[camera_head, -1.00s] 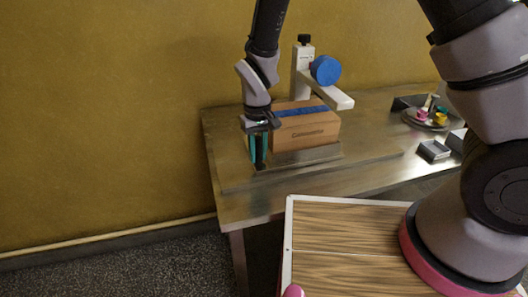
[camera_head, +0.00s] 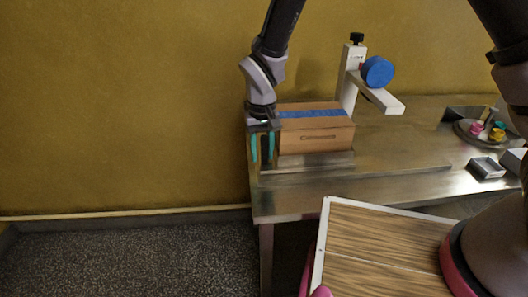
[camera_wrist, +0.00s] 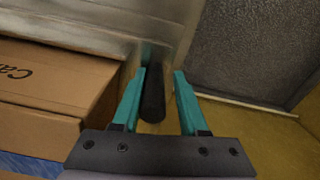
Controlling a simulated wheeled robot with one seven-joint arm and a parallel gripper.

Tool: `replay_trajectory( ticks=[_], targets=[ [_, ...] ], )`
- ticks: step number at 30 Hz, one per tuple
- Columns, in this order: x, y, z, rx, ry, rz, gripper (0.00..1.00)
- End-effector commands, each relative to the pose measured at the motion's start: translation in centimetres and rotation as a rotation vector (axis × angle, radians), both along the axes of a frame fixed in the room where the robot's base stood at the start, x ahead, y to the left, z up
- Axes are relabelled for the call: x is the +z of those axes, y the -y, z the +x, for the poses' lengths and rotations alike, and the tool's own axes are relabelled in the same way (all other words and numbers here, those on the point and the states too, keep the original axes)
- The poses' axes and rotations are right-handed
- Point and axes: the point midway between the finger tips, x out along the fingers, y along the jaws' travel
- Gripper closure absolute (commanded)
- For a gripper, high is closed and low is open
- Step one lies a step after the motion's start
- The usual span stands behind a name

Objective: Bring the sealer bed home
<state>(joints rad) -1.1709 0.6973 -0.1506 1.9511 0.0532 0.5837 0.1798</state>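The sealer bed (camera_head: 318,160) is a flat metal plate at the left end of the steel table, carrying a brown carton (camera_head: 316,136) with blue tape along its top. The white sealer column (camera_head: 349,78) with a blue roll (camera_head: 377,71) stands behind the carton's right end. My gripper (camera_head: 262,158) points down beside the carton's left end. In the wrist view its teal fingers (camera_wrist: 160,76) stand apart on either side of a dark upright post (camera_wrist: 154,95). The post lies near the left finger, with a gap to the right one; contact is unclear.
The steel table (camera_head: 400,150) has bare room right of the bed. A round tray (camera_head: 468,131) with colourful small items and a small metal box (camera_head: 487,168) stand at the right. A wood-patterned panel (camera_head: 385,245) with a white rim is in front. Open floor lies left.

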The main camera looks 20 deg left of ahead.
Motion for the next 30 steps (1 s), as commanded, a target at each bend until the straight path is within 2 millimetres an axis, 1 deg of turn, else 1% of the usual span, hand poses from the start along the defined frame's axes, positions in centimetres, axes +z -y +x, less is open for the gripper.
replay_trajectory(
  ticks=[11,14,17,24,27,30],
  targets=[
    [0.0,0.1,0.0,-0.001,-0.002,-0.002,0.60],
    [0.5,0.1,0.0,-0.001,0.000,-0.001,0.60],
    [1.9,0.1,0.0,-0.001,0.001,0.001,0.60],
    [6.8,0.0,0.0,-0.001,0.001,0.002,0.60],
    [8.5,0.1,0.0,-0.001,0.000,0.001,0.60],
    [9.7,0.0,0.0,-0.001,-0.001,0.001,0.60]
  ],
)
